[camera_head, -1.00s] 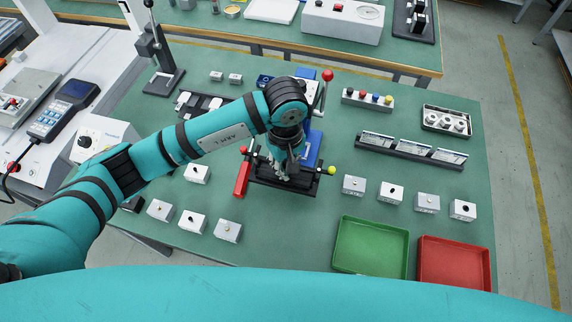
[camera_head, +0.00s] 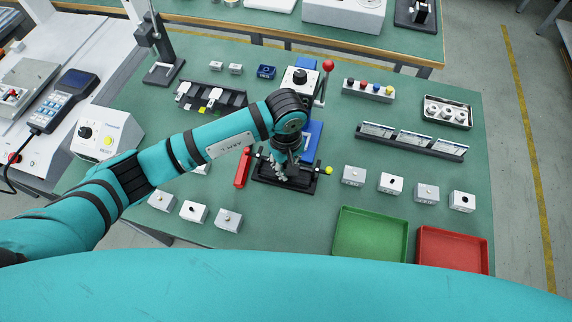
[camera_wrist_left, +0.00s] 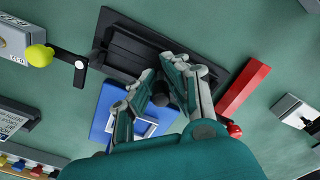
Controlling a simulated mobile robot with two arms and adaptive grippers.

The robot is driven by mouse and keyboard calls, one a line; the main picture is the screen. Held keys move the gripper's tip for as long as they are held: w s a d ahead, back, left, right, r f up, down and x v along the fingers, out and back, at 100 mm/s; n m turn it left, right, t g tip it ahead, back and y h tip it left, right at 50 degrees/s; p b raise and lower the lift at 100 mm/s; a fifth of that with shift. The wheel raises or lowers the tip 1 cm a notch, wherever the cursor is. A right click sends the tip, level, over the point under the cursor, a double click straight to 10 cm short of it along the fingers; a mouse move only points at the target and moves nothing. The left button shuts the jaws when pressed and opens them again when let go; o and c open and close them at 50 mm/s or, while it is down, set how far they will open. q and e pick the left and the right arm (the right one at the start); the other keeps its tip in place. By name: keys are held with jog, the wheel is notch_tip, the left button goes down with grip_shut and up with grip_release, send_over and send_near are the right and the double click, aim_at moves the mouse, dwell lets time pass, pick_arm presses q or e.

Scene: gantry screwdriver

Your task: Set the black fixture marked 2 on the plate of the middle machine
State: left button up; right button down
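The middle machine has a blue body (camera_head: 312,142), a black base (camera_head: 262,175), a red handle on its left and a yellow-green knob on its right. Its black base (camera_wrist_left: 112,68) also shows in the left wrist view, with a smaller dark block on it that may be the fixture. I cannot read a 2 on it. My left gripper (camera_head: 281,172) points down over this base. In the left wrist view my left gripper (camera_wrist_left: 163,72) has its fingertips apart, with something dark between or behind them. Whether it grips that is unclear. My right gripper is not in view.
A black rack (camera_head: 232,97) stands at the back left. Small grey boxes (camera_head: 391,184) lie on both sides of the machine. A green tray (camera_head: 370,236) and a red tray (camera_head: 452,251) are at the front right. A red-ball lever (camera_head: 328,66) rises behind the machine.

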pick_arm(q)
jog(key=shift+o, duration=1.3)
